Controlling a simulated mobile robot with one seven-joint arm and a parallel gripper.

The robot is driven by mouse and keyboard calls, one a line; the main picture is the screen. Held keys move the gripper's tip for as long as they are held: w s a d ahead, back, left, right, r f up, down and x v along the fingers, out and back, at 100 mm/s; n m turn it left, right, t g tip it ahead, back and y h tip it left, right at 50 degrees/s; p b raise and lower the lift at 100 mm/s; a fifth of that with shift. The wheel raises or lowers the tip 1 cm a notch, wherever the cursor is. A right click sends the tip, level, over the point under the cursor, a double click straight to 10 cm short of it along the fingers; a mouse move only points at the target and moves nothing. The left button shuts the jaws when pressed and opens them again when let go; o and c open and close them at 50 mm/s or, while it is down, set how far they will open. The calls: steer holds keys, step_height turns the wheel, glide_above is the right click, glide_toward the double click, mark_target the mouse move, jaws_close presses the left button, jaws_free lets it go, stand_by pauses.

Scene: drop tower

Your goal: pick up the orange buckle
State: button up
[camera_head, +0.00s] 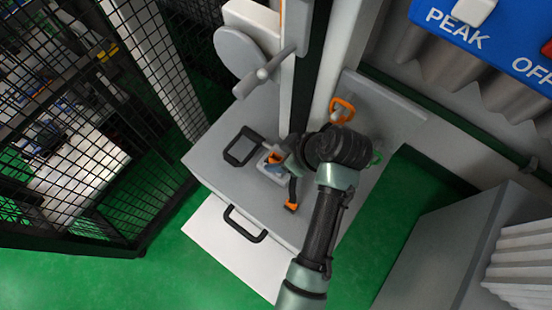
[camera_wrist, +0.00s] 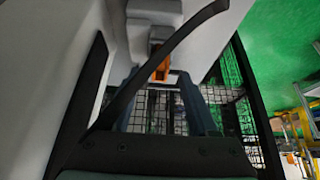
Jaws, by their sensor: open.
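An orange piece (camera_head: 291,206) sits at the end of a short black strap on the grey platform top. A second orange piece (camera_head: 275,157) shows at a small grey fixture beside my gripper; I cannot tell for certain which is the buckle. My gripper (camera_head: 273,165) is over that fixture, its blue-grey fingers open. In the wrist view an orange part (camera_wrist: 161,66) shows between the open fingers, below a grey block (camera_wrist: 156,28). A dark curved strip (camera_wrist: 165,55) crosses in front of it and hides part of it. Contact with the fingers cannot be seen.
A black frame (camera_head: 242,147) lies left of the fixture. An orange ring (camera_head: 342,110) is behind my arm, and a green piece (camera_head: 376,157) is to its right. An upright column stands behind my gripper.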

steer(key=shift+w+a+f, duration=0.1)
steer(key=shift+a+f, duration=0.1)
steer(key=shift+f, duration=0.2)
steer(key=shift+c, duration=0.2)
jaws_close()
steer(key=shift+r, duration=0.1)
